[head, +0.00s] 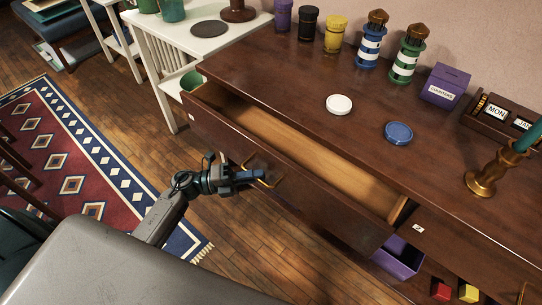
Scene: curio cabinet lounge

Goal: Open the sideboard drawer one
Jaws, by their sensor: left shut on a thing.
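The dark wooden sideboard (290,85) runs across the right half of the head view. Its drawer one (305,150) is pulled out, and its pale wooden inside shows with nothing visible in it. The drawer front carries a brass handle (268,181). My left gripper (258,176) reaches in from the left and is shut on this handle; the fingers partly cover it. My right gripper is not in view.
Two lids, one white (339,105) and one blue (398,133), lie on the top. A brass candlestick (487,175) stands at the right. Jars and lighthouse figures line the back. A purple bin (398,257) sits below. Wooden floor is clear before the drawer.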

